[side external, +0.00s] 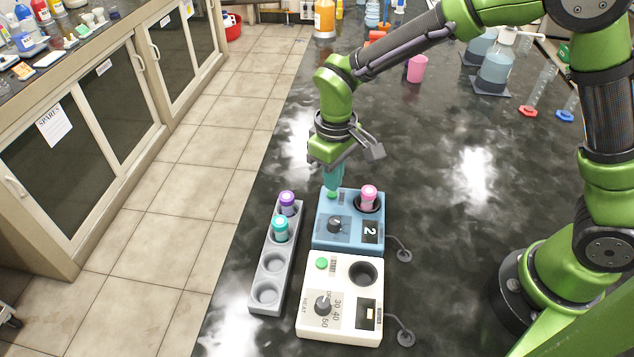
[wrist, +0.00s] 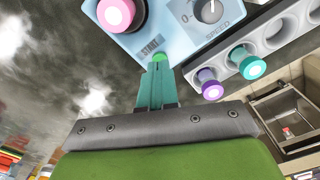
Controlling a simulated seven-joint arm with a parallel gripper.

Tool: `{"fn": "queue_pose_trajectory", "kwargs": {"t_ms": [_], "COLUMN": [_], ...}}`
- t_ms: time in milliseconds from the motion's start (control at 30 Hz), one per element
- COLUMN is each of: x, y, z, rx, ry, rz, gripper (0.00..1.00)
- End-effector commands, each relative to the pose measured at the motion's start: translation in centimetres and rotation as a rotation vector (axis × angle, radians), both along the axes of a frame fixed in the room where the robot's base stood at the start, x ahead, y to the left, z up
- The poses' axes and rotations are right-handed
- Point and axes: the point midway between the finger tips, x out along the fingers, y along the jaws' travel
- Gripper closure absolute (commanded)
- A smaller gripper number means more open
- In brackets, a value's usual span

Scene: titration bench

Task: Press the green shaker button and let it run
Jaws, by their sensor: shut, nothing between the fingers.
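My gripper (side external: 333,186) is shut and empty, pointing down over the button. In the wrist view its teal fingertips (wrist: 159,66) meet the button's edge and partly hide it. I cannot tell whether the button is pressed down.
A white heater box (side external: 312,331) with its own green button (side external: 322,263) stands just nearer. A grey rack (side external: 267,295) at left holds purple-capped (side external: 287,199) and teal-capped (side external: 280,225) vials. A pink cup (side external: 417,68) and glassware stand farther back.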

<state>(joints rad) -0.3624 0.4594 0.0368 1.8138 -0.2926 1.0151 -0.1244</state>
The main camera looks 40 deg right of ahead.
Motion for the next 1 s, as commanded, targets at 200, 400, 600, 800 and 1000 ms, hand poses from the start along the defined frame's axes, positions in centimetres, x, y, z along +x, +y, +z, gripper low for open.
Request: {"fn": "queue_pose_trajectory", "kwargs": {"t_ms": [200, 400, 600, 800, 1000], "x": [0.0, 0.0, 0.0, 0.0, 0.0], "y": [0.0, 0.0, 0.0, 0.0, 0.0], "z": [0.0, -0.2, -0.6, -0.9, -1.3], "rx": [0.000, 0.000, 0.000, 0.000, 0.000], "ry": [0.000, 0.001, 0.001, 0.001, 0.000], "rz": [0.000, 0.000, 0.000, 0.000, 0.001], "gripper": [1.00, 1.00, 1.00, 1.00, 1.00]}}
